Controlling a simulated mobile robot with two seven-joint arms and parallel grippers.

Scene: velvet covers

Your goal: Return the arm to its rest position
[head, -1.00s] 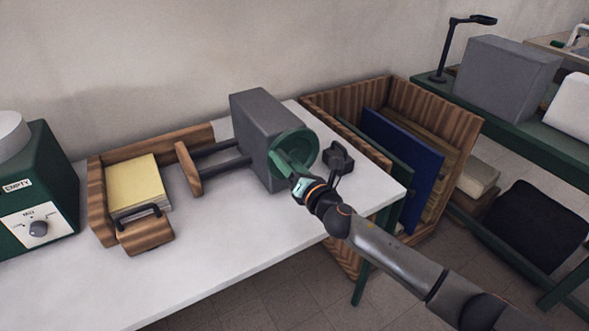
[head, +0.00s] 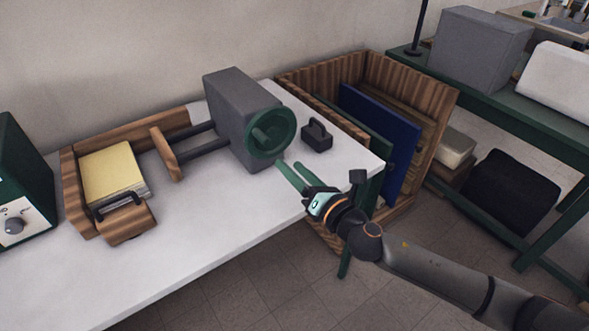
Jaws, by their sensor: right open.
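My right gripper (head: 293,175) is open and empty, its green fingers pointing up and left over the table's right front edge. It is a short way below and right of the green handwheel (head: 276,132), apart from it. The handwheel sits on the front of a grey block (head: 233,112). My right arm comes in from the lower right. My left gripper is not in view.
A wooden press frame (head: 75,205) holds a yellow-topped stack (head: 113,172) on the white table (head: 210,215). A small dark handled block (head: 317,136) stands right of the wheel. A wooden crate (head: 440,95) with upright boards, including a blue one (head: 385,130), stands beyond the table's right end.

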